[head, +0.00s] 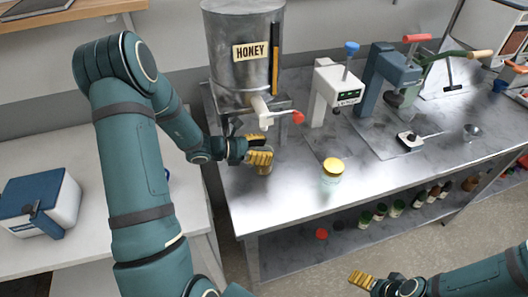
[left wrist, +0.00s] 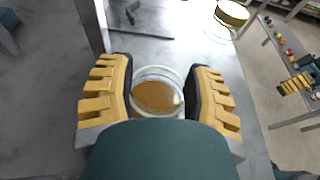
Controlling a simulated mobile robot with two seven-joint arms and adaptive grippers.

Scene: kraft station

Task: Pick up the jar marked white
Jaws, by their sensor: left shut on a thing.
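My left gripper (head: 259,158) is at the front left of the metal bench, below the honey tank's tap. In the left wrist view its yellow fingers (left wrist: 158,97) are shut on a round clear glass jar (left wrist: 157,92) with amber contents. I see no lid on it and no readable mark. In the head view the fingers mostly hide this jar. A second clear jar with a yellow lid (head: 332,168) stands upright on the bench to the right, apart from the gripper. My right gripper (head: 362,281) is in front of the bench; its opening is unclear.
The honey tank (head: 243,65) with a red-handled tap (head: 275,117) stands close behind my left gripper. White and blue presses (head: 335,90) stand farther right. Small jars (head: 397,208) line the lower shelf. A blue and white box (head: 40,201) sits on the left table.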

